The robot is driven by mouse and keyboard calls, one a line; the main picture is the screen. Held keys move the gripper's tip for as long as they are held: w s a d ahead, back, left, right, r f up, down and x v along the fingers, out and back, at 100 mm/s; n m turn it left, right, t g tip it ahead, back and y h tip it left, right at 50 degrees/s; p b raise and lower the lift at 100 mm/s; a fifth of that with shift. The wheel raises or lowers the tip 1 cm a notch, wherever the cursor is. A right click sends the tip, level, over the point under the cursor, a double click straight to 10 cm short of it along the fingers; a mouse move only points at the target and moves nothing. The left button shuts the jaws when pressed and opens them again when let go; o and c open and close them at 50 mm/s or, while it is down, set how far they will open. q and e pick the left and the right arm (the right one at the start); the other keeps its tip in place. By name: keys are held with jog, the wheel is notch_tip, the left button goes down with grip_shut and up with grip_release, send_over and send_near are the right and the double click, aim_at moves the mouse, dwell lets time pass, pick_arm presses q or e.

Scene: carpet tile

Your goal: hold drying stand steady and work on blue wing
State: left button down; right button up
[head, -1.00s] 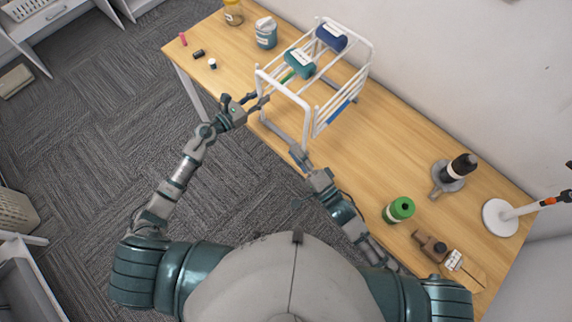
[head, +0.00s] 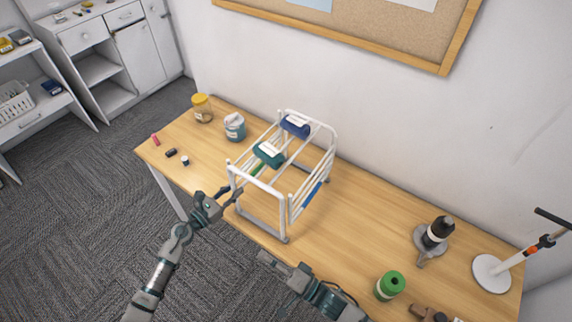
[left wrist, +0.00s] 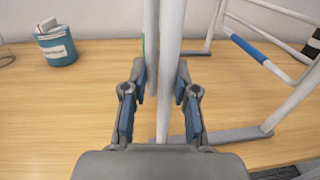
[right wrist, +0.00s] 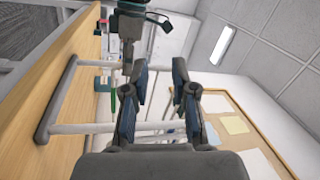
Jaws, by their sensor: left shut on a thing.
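The white drying stand (head: 287,222) stands upright on the wooden table, with a teal roll (head: 268,154) and a dark blue roll (head: 295,126) on top. The blue wing (head: 312,194) is a blue-marked rail on the stand's right side; it also shows in the left wrist view (left wrist: 249,46). My left gripper (head: 234,190) is shut on the stand's near left post (left wrist: 168,60). My right gripper (head: 264,256) is below the stand's near right foot, off the table's front edge. In the right wrist view its fingers (right wrist: 160,84) are apart with nothing between them.
A blue tub (head: 235,128), a yellow-lidded jar (head: 202,108) and small items lie left of the stand. A green container (head: 390,285), a black-topped bottle (head: 440,230) and a white round-based stand (head: 492,273) are at the right. The table between is clear. The wall is behind.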

jog(key=n, duration=0.4)
jog(key=n+g+h, duration=0.2)
jog(key=n+h, duration=0.2)
jog(key=n, duration=2.5)
send_near(312, 194)
jog(key=x, duration=0.7)
jog(key=f+x, duration=0.1)
jog(key=x, duration=0.2)
jog(key=shift+w, duration=0.4)
grip_shut()
